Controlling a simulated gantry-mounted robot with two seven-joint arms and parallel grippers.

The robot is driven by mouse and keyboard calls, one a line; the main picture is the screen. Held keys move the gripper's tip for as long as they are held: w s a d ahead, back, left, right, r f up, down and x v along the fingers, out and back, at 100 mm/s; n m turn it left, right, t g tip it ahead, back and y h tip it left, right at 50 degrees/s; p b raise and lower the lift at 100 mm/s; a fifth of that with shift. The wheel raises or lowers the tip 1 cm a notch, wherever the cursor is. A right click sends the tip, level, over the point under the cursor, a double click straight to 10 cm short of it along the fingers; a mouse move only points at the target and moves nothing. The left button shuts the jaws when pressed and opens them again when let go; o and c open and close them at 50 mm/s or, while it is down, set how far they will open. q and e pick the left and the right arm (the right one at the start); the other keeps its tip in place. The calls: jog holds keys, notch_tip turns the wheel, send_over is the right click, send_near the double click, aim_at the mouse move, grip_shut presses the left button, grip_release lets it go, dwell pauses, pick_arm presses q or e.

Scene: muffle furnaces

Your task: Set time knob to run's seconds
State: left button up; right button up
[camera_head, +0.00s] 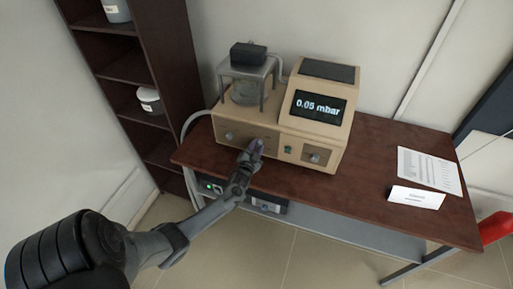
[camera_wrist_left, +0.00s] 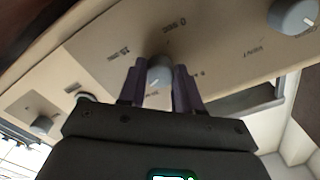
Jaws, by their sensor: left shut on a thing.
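The machine (camera_head: 262,135) is a beige benchtop unit with knobs along its front. The grey time knob (camera_wrist_left: 159,69) sits between my left gripper's purple fingers in the left wrist view, with labels around it that include "0 sec" and apparently "15 sec". The knob carries a light pointer line; its exact setting is hard to read. My left gripper (camera_head: 257,148) is shut on this knob at the machine's front and hides it in the head view; the gripper also shows in the left wrist view (camera_wrist_left: 159,88). My right gripper is in neither view.
A second knob (camera_head: 228,136) is at the left of the panel and a third (camera_head: 314,158) at the right, by a green button (camera_head: 288,149). The screen (camera_head: 318,106) reads 0.05 mbar.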

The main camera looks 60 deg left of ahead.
pick_arm(q)
jog(key=m+p, duration=0.1)
jog(key=m, duration=0.6)
jog(key=shift+r, duration=0.2)
jog(key=m+p, duration=0.1)
jog(key=m, duration=0.4)
jog(key=shift+m, duration=0.3)
jog(key=o, duration=1)
jog(key=shift+o, duration=0.2)
